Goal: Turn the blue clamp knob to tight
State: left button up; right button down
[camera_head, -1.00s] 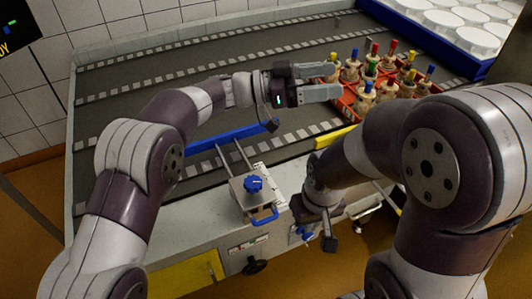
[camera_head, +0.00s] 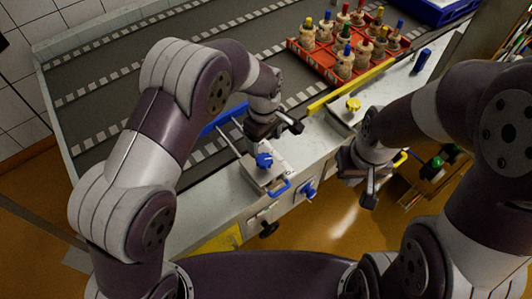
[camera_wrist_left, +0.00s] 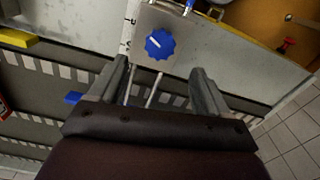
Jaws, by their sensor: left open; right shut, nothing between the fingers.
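The blue clamp knob (camera_head: 264,160) sits on a light metal clamp block (camera_head: 252,173) at the conveyor's near edge. In the left wrist view the knob (camera_wrist_left: 159,43) is lobed, with a white line pointing left and slightly up. My left gripper (camera_head: 273,137) points down just above the clamp. In the left wrist view its open fingers (camera_wrist_left: 160,70) lie either side of the line to the knob, with no visible contact. My right gripper (camera_head: 370,188) is shut and empty, to the right of the clamp in front of the conveyor's side.
A blue guide rail (camera_head: 222,119) joins the clamp by two rods. A yellow knob (camera_head: 353,104) and yellow rail (camera_head: 350,88) are to the right. Another blue knob (camera_head: 308,189) and a blue handle (camera_head: 281,188) are on the front.

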aim_at(264, 159)
pick_arm(q)
notch_tip(264, 159, down, 8)
jog(key=shift+a+f+p, duration=0.1)
jog(key=shift+f+p, duration=0.1)
jog(key=shift+p, duration=0.15)
jog(key=c, duration=1)
